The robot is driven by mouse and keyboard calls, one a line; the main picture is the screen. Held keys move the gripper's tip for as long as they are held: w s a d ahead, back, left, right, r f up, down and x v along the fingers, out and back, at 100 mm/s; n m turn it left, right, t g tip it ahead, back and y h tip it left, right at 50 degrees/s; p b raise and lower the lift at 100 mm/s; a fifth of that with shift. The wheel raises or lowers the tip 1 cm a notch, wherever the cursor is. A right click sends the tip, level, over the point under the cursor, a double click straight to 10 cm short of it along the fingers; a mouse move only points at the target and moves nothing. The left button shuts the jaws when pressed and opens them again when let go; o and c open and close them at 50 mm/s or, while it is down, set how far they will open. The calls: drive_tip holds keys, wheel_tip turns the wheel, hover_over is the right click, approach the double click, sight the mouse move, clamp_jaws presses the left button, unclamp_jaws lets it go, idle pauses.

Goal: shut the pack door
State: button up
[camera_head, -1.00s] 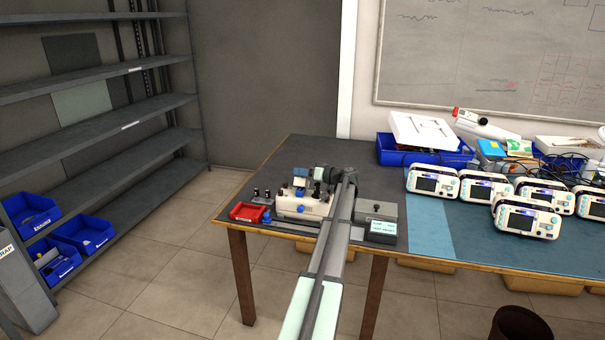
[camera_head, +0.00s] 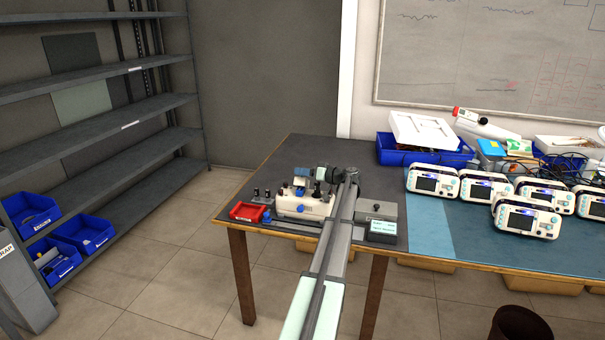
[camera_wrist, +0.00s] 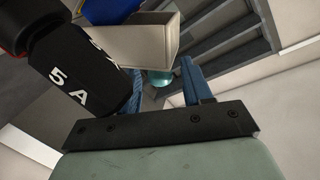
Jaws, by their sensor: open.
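A white monitor (camera_head: 302,207) lies on the dark mat at the left end of the bench, with dark knobs or clamps around it. Its pack door cannot be made out separately in the head view. My gripper (camera_head: 313,173) is above and just behind the monitor, partly hidden by my arm. In the wrist view my gripper (camera_wrist: 168,82) has its two blue fingers apart, with nothing clearly held between them. A pale box-like part (camera_wrist: 135,42) shows beyond the fingers; I cannot tell whether it is the door.
A red tray (camera_head: 247,212) lies left of the monitor. A grey box (camera_head: 376,210) and a small display (camera_head: 383,228) are right of my arm. A black cylinder (camera_wrist: 82,70) marked "5 A" is close beside the left finger. More monitors (camera_head: 527,218) stand farther right.

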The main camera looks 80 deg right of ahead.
drive_tip(key=v, duration=1.3)
drive_tip(key=shift+w, duration=0.1)
